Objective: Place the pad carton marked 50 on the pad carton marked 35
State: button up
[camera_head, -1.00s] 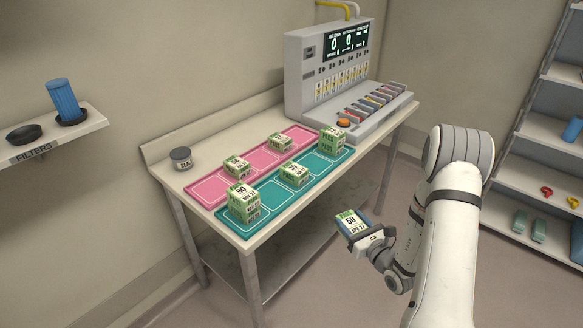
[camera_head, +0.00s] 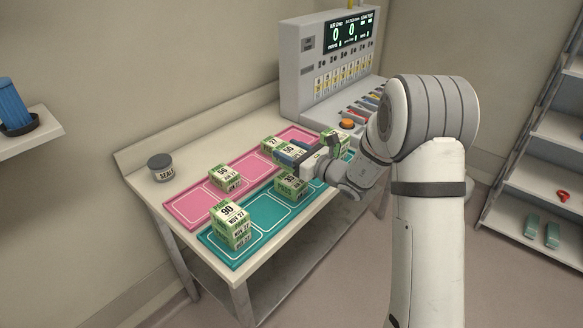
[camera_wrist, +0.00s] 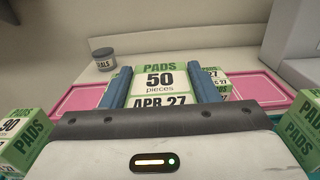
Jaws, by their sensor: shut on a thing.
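The pad carton marked 50 (camera_head: 287,152) is green and white, with its label facing up. In the wrist view the carton (camera_wrist: 160,80) sits between my two blue fingers, reading 50 pieces, APR 27. My gripper (camera_head: 291,155) is shut on it and holds it over the mats, above and behind a green carton on the teal mat. That lower carton (camera_head: 290,188) seems to be the one marked 35, though its print is small and partly hidden. It stands in a middle cell of the teal mat and is not identifiable in the wrist view.
Cartons marked 90 (camera_head: 232,224) stand stacked at the near end of the teal mat (camera_head: 262,238). Another carton (camera_head: 224,179) stands on the pink mat (camera_head: 185,208), and one is partly hidden behind the held carton. A taller stack (camera_head: 343,145) stands right of my gripper. A grey jar (camera_head: 160,167) is at left.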

jog(key=shift+d+f+p, duration=0.1)
jog(key=shift+f+p, duration=0.2)
jog(key=shift+f, duration=2.35)
jog(key=shift+f, duration=0.2)
jog(key=o, duration=1.1)
jog(key=shift+r, duration=0.1)
